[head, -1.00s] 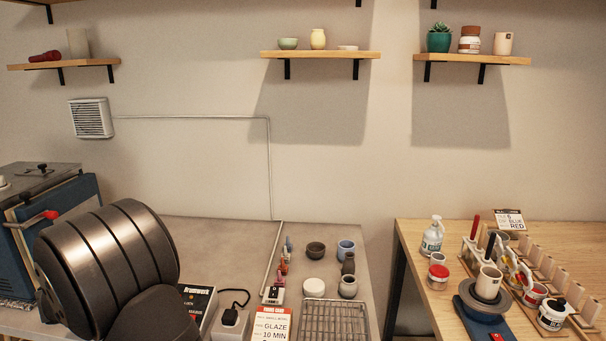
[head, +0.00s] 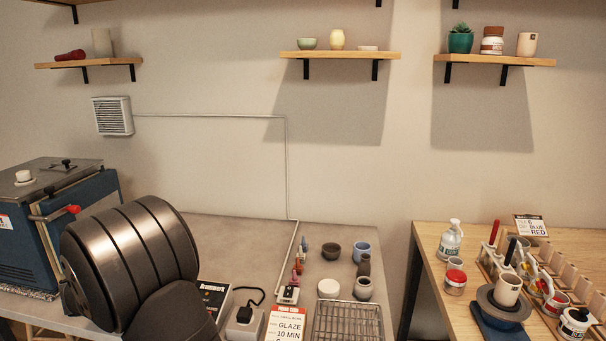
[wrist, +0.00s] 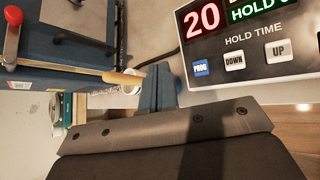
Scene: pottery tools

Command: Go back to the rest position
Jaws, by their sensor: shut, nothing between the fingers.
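My gripper (wrist: 158,88) shows in the wrist view as blue-grey fingers rising above a bolted metal plate. The fingers are closed, with nothing seen between them. In the head view my own dark, ribbed arm fills the lower left, and the gripper itself is not visible there. In the wrist view a control panel (wrist: 245,50) with a red "20", a green "HOLD" display and PROG, DOWN and UP buttons is at upper right, beside the fingers. No contact between them can be made out.
A blue kiln (head: 30,235) stands at left behind my arm; its red knob also shows in the wrist view. The grey table (head: 230,232) holds small pots, a wire rack (head: 348,322) and a glaze card (head: 287,325). A wooden table (head: 425,240) with pottery tools is at right.

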